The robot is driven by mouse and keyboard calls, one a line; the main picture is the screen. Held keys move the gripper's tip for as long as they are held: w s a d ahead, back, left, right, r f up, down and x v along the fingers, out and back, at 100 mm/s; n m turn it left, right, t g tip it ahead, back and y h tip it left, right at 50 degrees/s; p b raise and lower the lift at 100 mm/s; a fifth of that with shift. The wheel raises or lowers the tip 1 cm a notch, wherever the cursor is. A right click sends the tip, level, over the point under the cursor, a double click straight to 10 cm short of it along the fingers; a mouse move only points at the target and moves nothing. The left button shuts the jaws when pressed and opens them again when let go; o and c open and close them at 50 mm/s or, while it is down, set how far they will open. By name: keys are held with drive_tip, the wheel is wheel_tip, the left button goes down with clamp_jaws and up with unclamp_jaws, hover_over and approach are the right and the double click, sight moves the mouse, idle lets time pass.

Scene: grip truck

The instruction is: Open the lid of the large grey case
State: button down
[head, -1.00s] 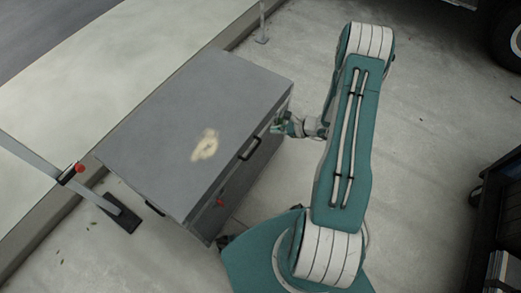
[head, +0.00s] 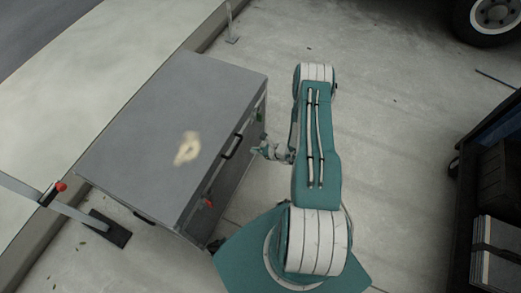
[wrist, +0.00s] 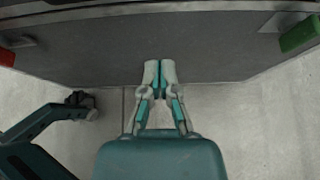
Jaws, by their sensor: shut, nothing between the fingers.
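The large grey case (head: 150,120) stands on the ground left of my arm, with its lid closed. Its top has a pale worn patch, and a dark handle (head: 231,147) sits at the front edge. In the wrist view the case's front face (wrist: 110,48) spans the upper part. My gripper (head: 257,150) is beside the front face, low and to the right of the handle. In the wrist view my gripper (wrist: 159,66) is shut and empty, its fingertips together in front of the face. I cannot tell whether they touch it.
A red latch (head: 207,201) is on the case front; red (wrist: 6,58) and green (wrist: 300,35) parts show in the wrist view. A metal post with a red knob (head: 61,187) stands at left. A dark cart (head: 490,195) and a truck wheel (head: 495,15) are at right.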

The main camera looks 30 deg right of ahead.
drive_tip(key=shift+w+a+r, duration=0.3)
drive_tip(key=shift+w+a, duration=0.15)
drive_tip(key=shift+w, duration=0.2)
drive_tip(key=shift+w+a+r, duration=0.25)
drive_tip(key=shift+w+a, duration=0.2)
drive_tip(key=shift+w, duration=0.2)
drive_tip(key=shift+w+a+r, duration=0.3)
drive_tip(key=shift+w+a, duration=0.15)
drive_tip(key=shift+w, duration=0.2)
